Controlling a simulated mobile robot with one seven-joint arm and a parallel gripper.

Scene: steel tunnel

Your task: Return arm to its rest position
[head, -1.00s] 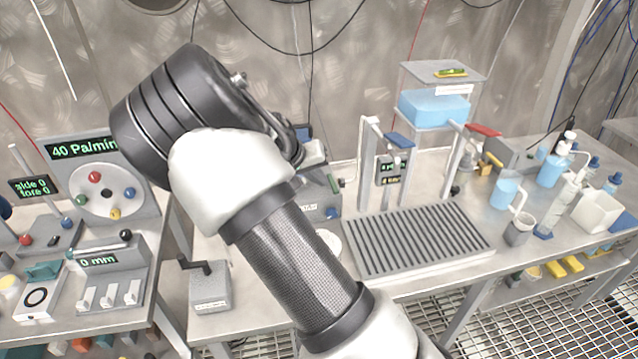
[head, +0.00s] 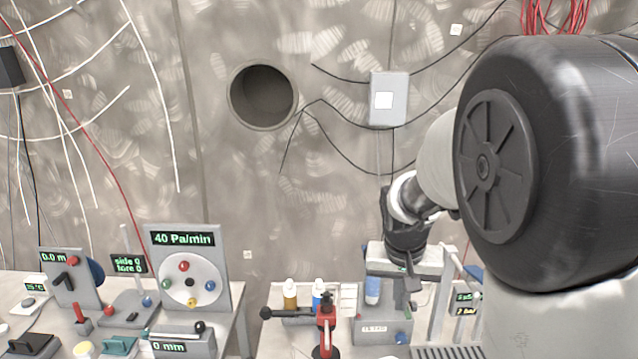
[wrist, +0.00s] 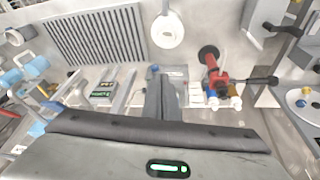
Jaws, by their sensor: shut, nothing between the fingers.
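My arm fills the right side of the head view, with its large dark joint close to the camera. My gripper (head: 408,302) hangs from the far end of the arm, pointing down above the bench beside a grey device with a blue knob. In the wrist view my gripper (wrist: 165,82) shows its dark fingers together, with nothing between them. The gripper body with a green light fills the lower part of that view.
A dial panel reading 40 Pa/min (head: 187,265) stands further left. A slatted grey tray (wrist: 97,38) and a white round dish (wrist: 167,32) show in the wrist view. The wall has a round hole (head: 262,95).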

